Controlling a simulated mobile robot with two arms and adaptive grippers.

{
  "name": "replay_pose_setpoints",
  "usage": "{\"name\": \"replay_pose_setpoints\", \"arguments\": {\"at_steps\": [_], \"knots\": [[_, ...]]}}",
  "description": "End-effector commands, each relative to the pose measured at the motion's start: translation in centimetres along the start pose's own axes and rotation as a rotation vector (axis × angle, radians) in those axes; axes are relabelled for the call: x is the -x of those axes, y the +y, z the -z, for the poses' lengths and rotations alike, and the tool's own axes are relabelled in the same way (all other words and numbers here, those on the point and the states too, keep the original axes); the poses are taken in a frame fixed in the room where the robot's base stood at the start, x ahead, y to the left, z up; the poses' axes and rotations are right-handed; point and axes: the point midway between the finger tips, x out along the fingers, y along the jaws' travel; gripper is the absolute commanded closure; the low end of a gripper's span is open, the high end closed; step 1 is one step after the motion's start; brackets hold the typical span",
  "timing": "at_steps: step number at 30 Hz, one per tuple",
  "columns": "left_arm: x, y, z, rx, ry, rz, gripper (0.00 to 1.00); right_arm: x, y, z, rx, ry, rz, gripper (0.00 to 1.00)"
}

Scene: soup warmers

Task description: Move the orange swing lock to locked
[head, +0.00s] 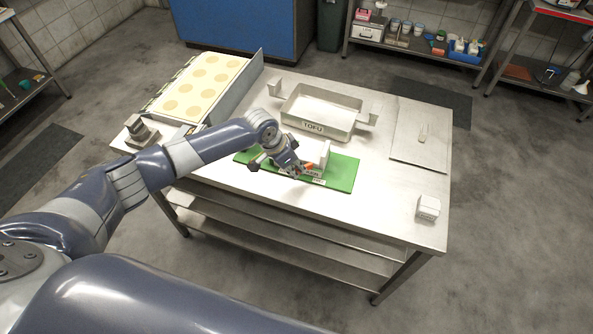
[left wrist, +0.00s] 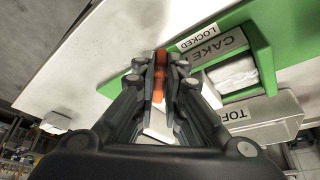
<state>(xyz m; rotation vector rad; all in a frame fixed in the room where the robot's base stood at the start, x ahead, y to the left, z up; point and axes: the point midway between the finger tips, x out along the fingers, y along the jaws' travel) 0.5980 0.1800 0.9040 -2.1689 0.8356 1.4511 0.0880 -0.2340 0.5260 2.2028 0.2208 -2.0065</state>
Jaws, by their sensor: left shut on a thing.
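The orange swing lock (head: 309,166) shows as a small orange patch beside my left gripper (head: 296,172) in the head view. In the left wrist view the orange lock (left wrist: 160,75) stands between the fingers of my left gripper (left wrist: 160,82), which is shut on it. A white "LOCKED" label (left wrist: 198,38) lies just right of the lock's upper end there. A grey "CAKE" label (left wrist: 219,45) is beyond it, in a green frame. Part of the lock is hidden by the fingers. My right gripper is not in view.
The green board (head: 343,178) lies on a steel table (head: 390,205). A metal "TOFU" tray (head: 313,127) stands behind it.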

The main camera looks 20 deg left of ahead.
Motion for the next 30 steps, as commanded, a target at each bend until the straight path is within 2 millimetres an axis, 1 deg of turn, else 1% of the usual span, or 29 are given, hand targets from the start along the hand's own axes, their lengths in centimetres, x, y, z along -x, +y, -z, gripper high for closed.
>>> {"name": "replay_pose_setpoints", "arguments": {"at_steps": [1, 9, 15, 21, 30], "knots": [[-0.3, -0.4, -0.1, -0.031, 0.003, -0.011, 1.00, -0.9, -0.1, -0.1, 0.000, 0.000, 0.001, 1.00], [-0.5, -1.4, 0.1, -0.223, 0.003, -0.091, 1.00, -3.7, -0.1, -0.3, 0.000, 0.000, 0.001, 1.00], [-0.5, -2.0, 0.3, -0.342, 0.004, -0.140, 1.00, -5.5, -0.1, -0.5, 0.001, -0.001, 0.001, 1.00], [-0.4, -2.3, 0.5, -0.418, 0.003, -0.171, 1.00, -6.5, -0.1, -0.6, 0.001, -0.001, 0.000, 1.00], [-0.2, -2.4, 0.7, -0.456, 0.002, -0.188, 1.00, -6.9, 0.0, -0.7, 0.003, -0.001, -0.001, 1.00]]}}
